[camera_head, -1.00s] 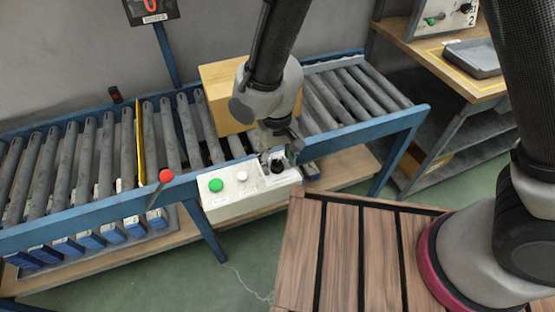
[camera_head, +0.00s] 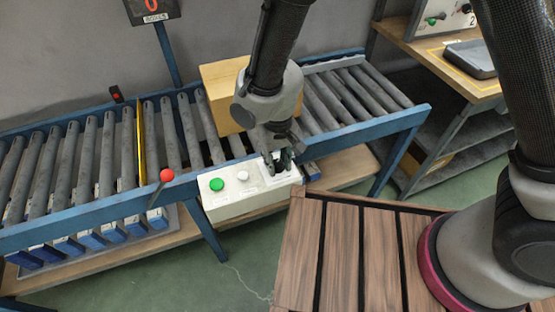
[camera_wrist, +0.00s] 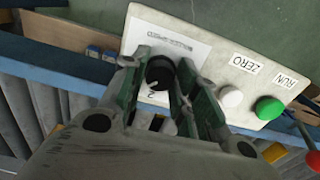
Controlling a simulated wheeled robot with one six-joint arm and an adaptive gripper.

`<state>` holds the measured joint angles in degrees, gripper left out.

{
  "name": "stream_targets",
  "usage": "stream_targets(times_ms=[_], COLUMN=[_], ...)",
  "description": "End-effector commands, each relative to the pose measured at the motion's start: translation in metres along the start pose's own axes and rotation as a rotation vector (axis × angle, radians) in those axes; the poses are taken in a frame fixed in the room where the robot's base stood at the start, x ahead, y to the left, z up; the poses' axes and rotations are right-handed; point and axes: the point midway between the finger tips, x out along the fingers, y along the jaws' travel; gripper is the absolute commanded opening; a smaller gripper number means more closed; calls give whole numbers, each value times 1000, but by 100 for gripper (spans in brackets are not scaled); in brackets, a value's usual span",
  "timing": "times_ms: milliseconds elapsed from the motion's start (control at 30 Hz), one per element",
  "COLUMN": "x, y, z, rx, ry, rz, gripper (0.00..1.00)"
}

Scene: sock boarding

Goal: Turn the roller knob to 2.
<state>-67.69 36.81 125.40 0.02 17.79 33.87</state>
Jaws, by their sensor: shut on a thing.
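The roller knob (camera_wrist: 159,74) is black and round, on the white control box (camera_head: 226,200) at the front of the roller conveyor. In the wrist view it sits between my fingers, with a white mark on it and a "2" on the plate below it. My gripper (camera_wrist: 160,88) is shut on the knob, one finger on each side. In the head view my gripper (camera_head: 279,160) covers the knob at the right end of the box.
The same box carries a green RUN button (camera_head: 216,184) and a white ZERO button (camera_head: 242,175). A red-topped lever (camera_head: 166,175) stands left of it. A cardboard box (camera_head: 224,90) rests on the rollers behind my gripper.

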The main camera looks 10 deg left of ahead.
Motion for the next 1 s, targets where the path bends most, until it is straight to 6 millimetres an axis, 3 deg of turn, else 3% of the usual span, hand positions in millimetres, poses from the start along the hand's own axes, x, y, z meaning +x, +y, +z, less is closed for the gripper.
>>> stream_targets(times_ms=[1000], x=[0], y=[0], z=[0], rx=[-687], ry=[1], rz=[0], gripper=[6])
